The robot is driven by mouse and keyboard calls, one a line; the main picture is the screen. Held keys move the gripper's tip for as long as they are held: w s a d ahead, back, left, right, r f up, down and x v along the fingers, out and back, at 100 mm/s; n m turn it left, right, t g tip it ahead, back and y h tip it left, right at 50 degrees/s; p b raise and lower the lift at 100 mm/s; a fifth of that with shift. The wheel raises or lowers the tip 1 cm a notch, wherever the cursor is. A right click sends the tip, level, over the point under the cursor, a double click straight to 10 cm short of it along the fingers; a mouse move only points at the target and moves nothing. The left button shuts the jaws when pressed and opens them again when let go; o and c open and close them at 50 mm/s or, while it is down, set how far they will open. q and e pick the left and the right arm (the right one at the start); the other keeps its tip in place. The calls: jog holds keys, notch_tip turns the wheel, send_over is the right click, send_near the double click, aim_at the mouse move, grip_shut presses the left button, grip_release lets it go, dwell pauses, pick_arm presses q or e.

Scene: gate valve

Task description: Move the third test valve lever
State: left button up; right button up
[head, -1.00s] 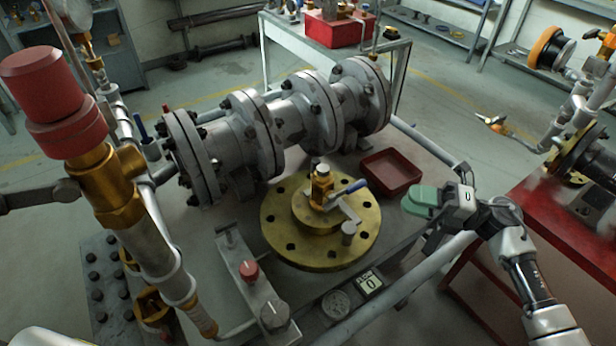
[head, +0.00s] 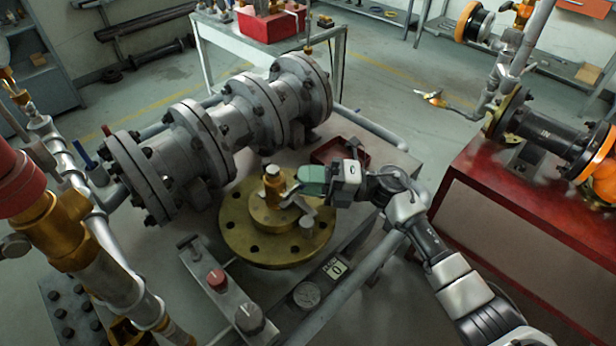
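A small brass valve (head: 272,180) stands upright on a round brass flange (head: 235,222) with bolt holes. A grey bent arm (head: 296,196) extends from the valve towards the right. My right gripper (head: 314,180), with green fingers, is right beside the valve on its right side. It covers the place of the valve's blue-handled lever, so the lever is hidden. I cannot tell whether the fingers touch or hold the lever, or how far apart they are. My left gripper is not in view.
A large grey flanged pipe (head: 232,125) lies behind the brass flange. A red tray (head: 342,150) is partly behind my gripper. A panel with a red knob (head: 217,279) and a gauge (head: 306,294) is in front. A red bench (head: 530,220) stands at right.

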grip_shut()
dwell(0.3)
